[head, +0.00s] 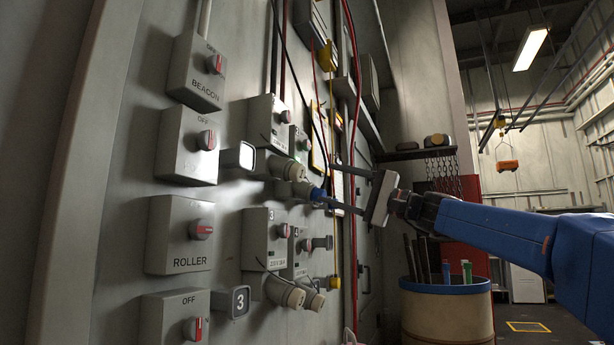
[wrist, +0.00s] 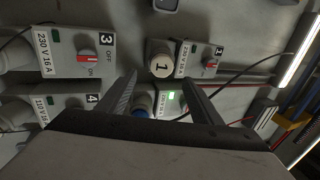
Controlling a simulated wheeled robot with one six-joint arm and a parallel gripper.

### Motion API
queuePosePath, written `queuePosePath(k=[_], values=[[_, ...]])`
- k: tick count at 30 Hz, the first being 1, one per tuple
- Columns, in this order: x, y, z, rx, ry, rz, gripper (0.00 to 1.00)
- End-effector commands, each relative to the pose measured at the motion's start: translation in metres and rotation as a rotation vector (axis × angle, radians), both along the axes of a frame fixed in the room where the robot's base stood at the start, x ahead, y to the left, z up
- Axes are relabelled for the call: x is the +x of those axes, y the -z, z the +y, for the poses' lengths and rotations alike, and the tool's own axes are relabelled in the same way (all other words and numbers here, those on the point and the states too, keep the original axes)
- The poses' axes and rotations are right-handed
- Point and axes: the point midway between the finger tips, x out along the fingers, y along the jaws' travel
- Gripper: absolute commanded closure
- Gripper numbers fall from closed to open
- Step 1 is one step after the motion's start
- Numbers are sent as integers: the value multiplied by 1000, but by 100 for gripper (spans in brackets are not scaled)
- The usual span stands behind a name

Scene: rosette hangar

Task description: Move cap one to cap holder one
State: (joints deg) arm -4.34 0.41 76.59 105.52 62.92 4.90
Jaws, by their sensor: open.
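Cap one (wrist: 160,58), round and beige with a black "1", is on the front of the socket of the box labelled 1 in the wrist view. In the head view it shows as the pale end (head: 296,171) of the upper socket. My gripper (head: 334,187) is open and empty, its fingers pointing at the panel, apart from cap one. In the wrist view the fingers (wrist: 160,84) spread just below the cap.
A socket with a blue part (head: 318,194) lies close to my fingers. Below are boxes 3 (head: 265,237) and 4 with capped sockets, and a holder marked 3 (head: 236,301). Loose cables hang across the panel. A drum (head: 445,310) stands right of the panel.

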Motion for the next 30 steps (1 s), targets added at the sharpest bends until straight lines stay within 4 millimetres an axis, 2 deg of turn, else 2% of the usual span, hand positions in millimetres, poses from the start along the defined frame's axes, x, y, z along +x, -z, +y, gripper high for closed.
queuePosePath(k=[16,30], values=[[2,-5,4,9,-4,-2,41],[19,-22,51,8,-4,-2,41]])
